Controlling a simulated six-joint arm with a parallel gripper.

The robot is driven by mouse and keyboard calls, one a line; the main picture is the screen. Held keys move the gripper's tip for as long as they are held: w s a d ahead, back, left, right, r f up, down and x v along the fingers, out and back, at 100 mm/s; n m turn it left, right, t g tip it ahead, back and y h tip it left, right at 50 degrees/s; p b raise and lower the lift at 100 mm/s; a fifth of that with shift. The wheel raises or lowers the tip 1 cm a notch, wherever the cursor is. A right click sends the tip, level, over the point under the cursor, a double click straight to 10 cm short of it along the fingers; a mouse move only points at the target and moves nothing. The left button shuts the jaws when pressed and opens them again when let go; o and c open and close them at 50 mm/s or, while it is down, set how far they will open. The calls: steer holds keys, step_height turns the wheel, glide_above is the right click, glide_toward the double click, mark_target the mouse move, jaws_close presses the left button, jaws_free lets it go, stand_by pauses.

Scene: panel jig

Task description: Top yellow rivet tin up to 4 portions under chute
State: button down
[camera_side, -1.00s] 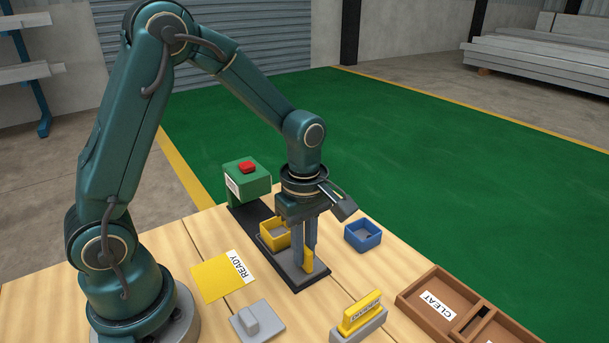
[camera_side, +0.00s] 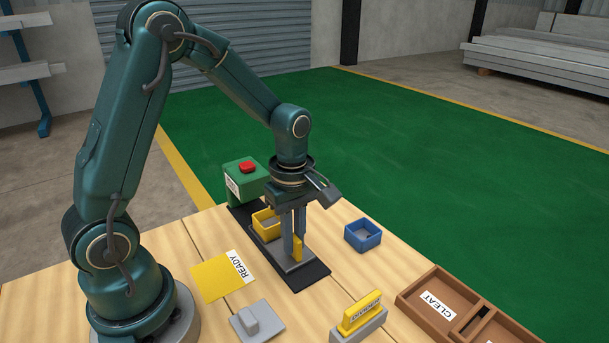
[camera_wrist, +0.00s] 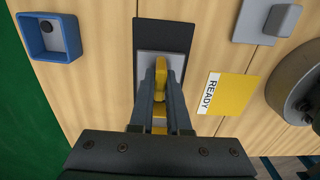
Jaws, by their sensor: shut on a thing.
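The yellow tin (camera_side: 263,229) sits on a grey carriage (camera_side: 303,260) on the black track, just short of the green chute box (camera_side: 246,181) with its red button (camera_side: 247,167). My gripper (camera_side: 294,252) is shut on the carriage's upright yellow handle (camera_side: 298,246), in front of the tin. In the wrist view the handle (camera_wrist: 161,67) shows between my fingers (camera_wrist: 160,92). Only bits of yellow, perhaps the tin, show further down between them there. My fingers partly cover the tin in the side view, and I cannot tell how full it is.
A blue tin (camera_side: 363,236) stands right of the track. A yellow READY pad (camera_side: 217,280) lies left of it. Nearer are a grey block on a plate (camera_side: 256,321), a yellow labelled piece in a grey holder (camera_side: 360,318) and a brown CLEAT tray (camera_side: 409,300).

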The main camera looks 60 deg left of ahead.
mark_target(270, 213)
steer(key=a, duration=0.8)
steer(key=shift+a, duration=0.2)
steer(key=c, duration=0.9)
jaws_free()
steer(key=shift+r, duration=2.6)
